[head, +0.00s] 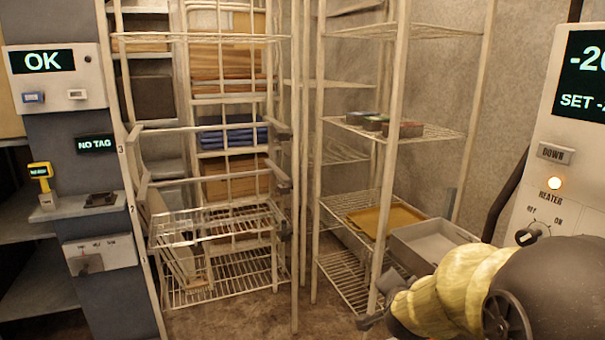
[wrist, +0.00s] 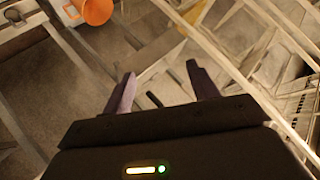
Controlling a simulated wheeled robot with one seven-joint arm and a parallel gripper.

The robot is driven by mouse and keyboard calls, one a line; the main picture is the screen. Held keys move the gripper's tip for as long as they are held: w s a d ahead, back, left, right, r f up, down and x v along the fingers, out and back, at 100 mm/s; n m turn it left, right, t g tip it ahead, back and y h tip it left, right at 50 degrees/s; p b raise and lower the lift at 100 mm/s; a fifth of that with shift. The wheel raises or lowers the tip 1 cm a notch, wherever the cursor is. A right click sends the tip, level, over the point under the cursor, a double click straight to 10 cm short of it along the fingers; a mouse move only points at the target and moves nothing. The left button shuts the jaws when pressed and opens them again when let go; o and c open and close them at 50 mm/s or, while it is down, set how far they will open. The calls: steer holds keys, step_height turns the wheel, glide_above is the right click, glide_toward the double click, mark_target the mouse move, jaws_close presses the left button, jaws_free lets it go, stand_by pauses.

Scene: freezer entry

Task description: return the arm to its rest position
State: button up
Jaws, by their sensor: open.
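My arm (head: 455,290) is at the lower right of the head view, in a pale yellow ribbed sleeve with a dark grey joint. It reaches left in front of the right wire rack. My gripper (wrist: 160,76) shows in the wrist view with its two fingers spread apart and nothing between them. In the head view only small dark parts show at the sleeve's left end, too unclear to read the fingers. Most of the arm is outside the picture.
The right wire rack (head: 400,136) holds small boxes, a yellow tray (head: 388,216) and a grey bin (head: 430,243). A wire cart (head: 215,222) stands left of it. A control panel (head: 575,130) is close at right. The wrist view shows an orange object (wrist: 93,10).

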steer(key=s+a+f+n+g+y, duration=0.2)
steer(key=s+f+n+g, duration=0.3)
steer(key=s, duration=0.4)
steer(key=s+a+f+n+g+y, duration=0.2)
steer(key=s+a+f+n+g, duration=0.15)
steer(key=s+f+n, duration=0.45)
step_height(320, 180, up, 23)
steer(key=m+p, duration=0.1)
steer(key=p, duration=2)
steer(key=shift+s+d+m, duration=0.25)
steer(key=shift+d+m, duration=0.05)
steer(key=c, duration=0.5)
steer(key=shift+d, duration=0.1)
